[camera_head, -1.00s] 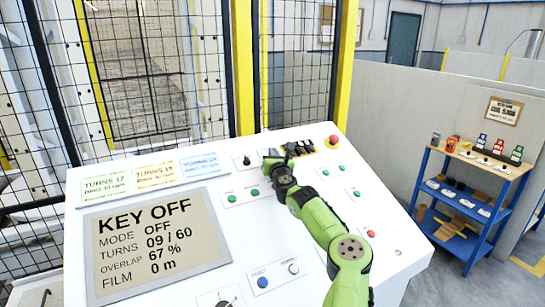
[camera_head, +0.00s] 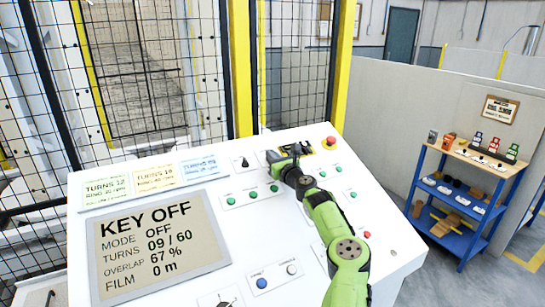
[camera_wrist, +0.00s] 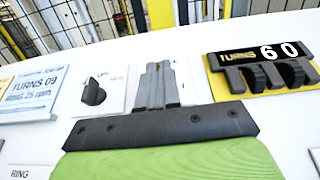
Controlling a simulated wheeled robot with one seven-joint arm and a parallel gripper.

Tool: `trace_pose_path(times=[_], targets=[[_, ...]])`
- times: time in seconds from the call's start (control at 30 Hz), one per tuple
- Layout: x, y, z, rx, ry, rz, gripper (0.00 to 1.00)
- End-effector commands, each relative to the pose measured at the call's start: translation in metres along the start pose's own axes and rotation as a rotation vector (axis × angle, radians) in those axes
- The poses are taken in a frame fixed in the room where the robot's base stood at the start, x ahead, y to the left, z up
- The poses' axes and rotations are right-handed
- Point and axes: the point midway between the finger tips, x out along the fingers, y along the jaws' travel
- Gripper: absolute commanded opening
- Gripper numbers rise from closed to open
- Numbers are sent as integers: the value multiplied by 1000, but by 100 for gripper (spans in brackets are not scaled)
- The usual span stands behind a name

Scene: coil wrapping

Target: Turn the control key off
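My gripper (camera_head: 277,157) is over the upper part of the white control panel (camera_head: 225,272). In the wrist view its two grey fingers (camera_wrist: 160,82) lie close together and look shut. They cover part of a pale label plate (camera_wrist: 197,88). I cannot make out the control key; the fingers may hide it. The screen (camera_head: 158,240) reads KEY OFF, MODE OFF, TURNS 09 / 60, OVERLAP 67 %, FILM 0 m. A black selector knob (camera_wrist: 94,93) stands left of the fingers, with OFF lettered beside it; it also shows in the head view (camera_head: 244,162).
A TURNS 60 counter (camera_wrist: 262,65) with black levers is right of my fingers. A red button (camera_head: 331,140) is at the panel's top right. Green buttons (camera_head: 252,194) lie below the gripper. Mesh fencing (camera_head: 130,75) stands behind; a blue shelf (camera_head: 465,200) is at right.

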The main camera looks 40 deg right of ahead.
Motion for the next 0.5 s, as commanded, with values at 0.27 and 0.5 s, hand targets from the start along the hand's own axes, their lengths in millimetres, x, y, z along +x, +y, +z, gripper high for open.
trace_pose_path(times=[0.27, 0.5], targets=[[0, 0, 0, 0, 0, 1, 28], [0, 0, 0, 0, 0, 0, 28]])
